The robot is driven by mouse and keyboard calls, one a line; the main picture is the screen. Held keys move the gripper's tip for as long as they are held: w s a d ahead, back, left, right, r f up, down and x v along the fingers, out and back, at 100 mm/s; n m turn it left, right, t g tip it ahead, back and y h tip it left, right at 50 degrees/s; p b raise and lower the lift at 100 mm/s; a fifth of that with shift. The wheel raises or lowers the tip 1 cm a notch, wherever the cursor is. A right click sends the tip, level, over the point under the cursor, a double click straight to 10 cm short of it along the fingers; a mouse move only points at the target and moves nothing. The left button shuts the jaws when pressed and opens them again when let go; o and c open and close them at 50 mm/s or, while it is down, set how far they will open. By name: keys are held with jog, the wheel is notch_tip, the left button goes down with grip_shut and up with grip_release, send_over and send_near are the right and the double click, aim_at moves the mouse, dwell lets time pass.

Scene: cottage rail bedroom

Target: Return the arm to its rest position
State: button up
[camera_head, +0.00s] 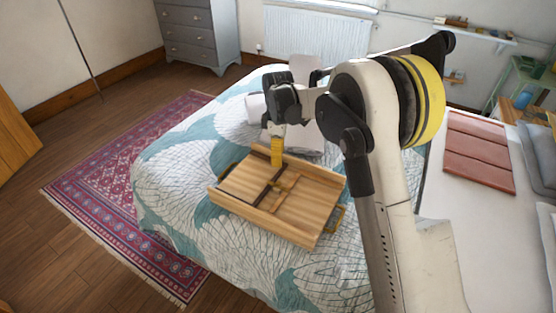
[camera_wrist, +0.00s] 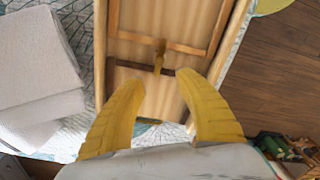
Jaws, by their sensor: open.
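My gripper (camera_head: 277,158) is over the far edge of a wooden tray (camera_head: 240,202) on the bed, with its yellow fingers pointing down. In the wrist view my gripper (camera_wrist: 158,82) shows two spread yellow fingers with nothing held between them. The tray, which also shows in the wrist view (camera_wrist: 140,95), has dark strips and a small brass-coloured piece (camera_wrist: 160,56) inside. My arm is stretched out over the bed from the right of the head view. The exact height of the fingertips above the tray cannot be told.
The bed (camera_head: 165,190) has a teal and white patterned cover. Folded white cloths (camera_wrist: 35,75) lie beside the tray. A red rug (camera_head: 95,190) and bare wood floor are at left. A grey drawer chest (camera_head: 190,35) and a radiator (camera_head: 315,35) stand at the back. A red panelled item (camera_head: 480,150) lies at right.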

jog(key=s+d+r+m+t, duration=0.2)
jog(key=s+d+r+m, duration=0.2)
jog(key=s+r, duration=0.35)
jog(key=s+d+r+m+t, duration=0.1)
jog(key=s+d+r+m, duration=0.35)
jog(key=s+r, duration=0.35)
jog(key=s+d+m+t, duration=0.2)
jog(key=s+m, duration=0.1)
jog(key=s, duration=0.5)
jog(key=s+d+m+t, duration=0.2)
jog(key=s+d+m, duration=0.1)
jog(key=s, duration=0.6)
jog(key=shift+d+f+m, duration=0.15)
jog(key=shift+d+m, duration=0.05)
jog(key=shift+m, duration=0.55)
